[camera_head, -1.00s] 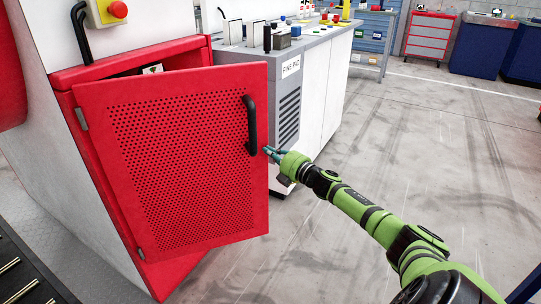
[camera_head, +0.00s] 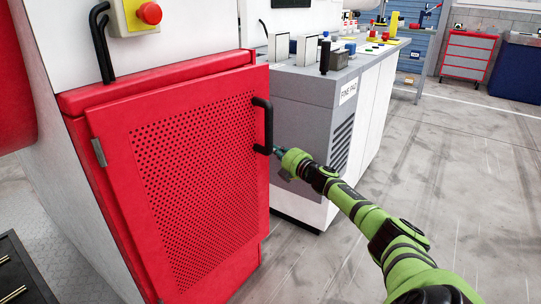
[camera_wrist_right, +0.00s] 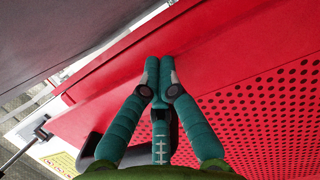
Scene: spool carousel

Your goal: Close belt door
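The belt door (camera_head: 195,110) is a red panel with a perforated middle, hinged on its left side. My right gripper (camera_head: 279,152) is at the lower end of the handle, by the door's edge. In the right wrist view its teal fingers (camera_wrist_right: 160,65) are together at the tips, against or just above the red surface, with no object visible between them. My left gripper is out of view.
A grey and white machine (camera_head: 315,105) stands close to the right of the door. A red emergency button (camera_head: 149,13) is on the panel above. The floor (camera_head: 460,180) to the right is clear. A dark tray (camera_head: 20,270) is at lower left.

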